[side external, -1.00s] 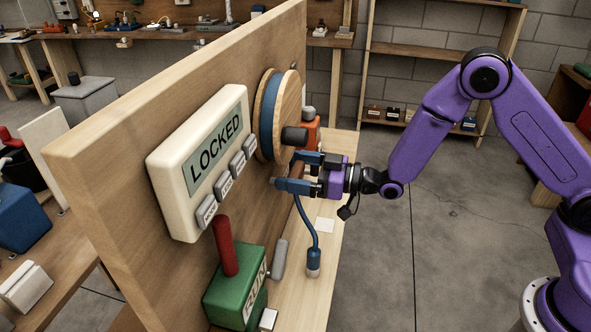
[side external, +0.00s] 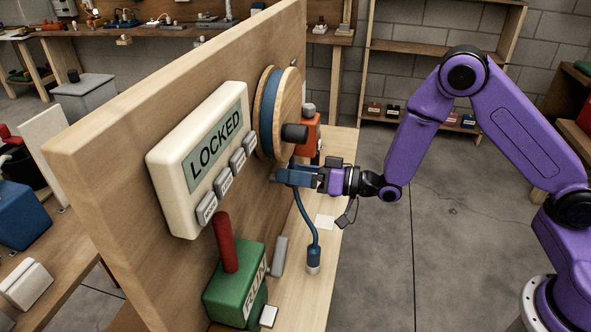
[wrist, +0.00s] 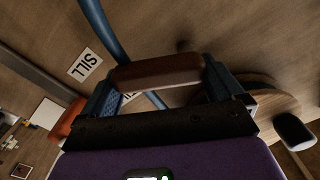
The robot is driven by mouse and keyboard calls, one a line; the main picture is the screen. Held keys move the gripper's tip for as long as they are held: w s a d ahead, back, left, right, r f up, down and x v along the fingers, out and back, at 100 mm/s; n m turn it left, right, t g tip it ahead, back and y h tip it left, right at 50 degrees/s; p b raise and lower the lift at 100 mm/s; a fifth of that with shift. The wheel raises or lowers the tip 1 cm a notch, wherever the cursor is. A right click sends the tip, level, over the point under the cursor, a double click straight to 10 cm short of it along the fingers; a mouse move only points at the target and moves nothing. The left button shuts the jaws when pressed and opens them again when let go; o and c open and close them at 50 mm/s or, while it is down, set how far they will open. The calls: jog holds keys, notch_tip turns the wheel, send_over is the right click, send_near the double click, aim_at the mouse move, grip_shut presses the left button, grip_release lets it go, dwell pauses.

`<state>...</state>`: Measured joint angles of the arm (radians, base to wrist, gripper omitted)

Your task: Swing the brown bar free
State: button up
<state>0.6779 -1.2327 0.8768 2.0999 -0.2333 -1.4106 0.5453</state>
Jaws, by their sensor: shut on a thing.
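The brown bar (wrist: 157,70) lies crosswise between the two blue fingers in the wrist view, with one end at each finger. My gripper (side external: 288,175) is shut on it, close to the upright wooden board (side external: 110,160). In the side view the fingers hide most or all of the bar. They are just below the wooden wheel with a blue rim (side external: 270,115) and its dark knob (side external: 294,134). The display panel (side external: 205,160) on the board reads LOCKED. Whether the bar is fixed to anything cannot be told.
A blue hose (side external: 307,218) hangs below my fingers down to a grey end piece. A green box with a red lever (side external: 226,243), marked RUN, stands lower left. An orange part (side external: 311,135) is behind the knob.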

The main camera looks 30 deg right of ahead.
jog(key=shift+s+f+m, duration=0.1)
jog(key=shift+f+m, duration=0.15)
jog(key=shift+m, duration=0.5)
jog(key=shift+s+f+m, duration=0.1)
jog(key=shift+f+m, duration=0.15)
jog(key=shift+m, duration=0.5)
jog(key=shift+a, duration=0.1)
jog(key=o, duration=1.1)
jog(key=v, duration=1.7)
jog(key=shift+s+r, duration=0.1)
